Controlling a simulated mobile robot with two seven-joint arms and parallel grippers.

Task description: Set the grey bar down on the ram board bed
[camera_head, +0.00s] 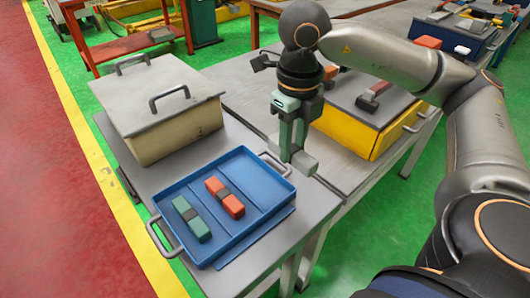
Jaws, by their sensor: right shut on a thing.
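My right gripper (292,142) points down at the front left of the yellow box, just beyond the blue tray's right handle. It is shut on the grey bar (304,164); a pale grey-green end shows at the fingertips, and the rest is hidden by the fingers. Whether the bar touches the table below is unclear. I cannot tell for sure which surface is the ram board bed; a yellow box with a flat grey top (345,109) stands just behind and right of the gripper. My left gripper is out of view.
A blue tray (258,183) with metal handles holds a green bar (191,218) and a red bar (225,197). A lidded beige box (150,97) stands behind it. A dark-handled block with a red end (373,95) lies on the yellow box.

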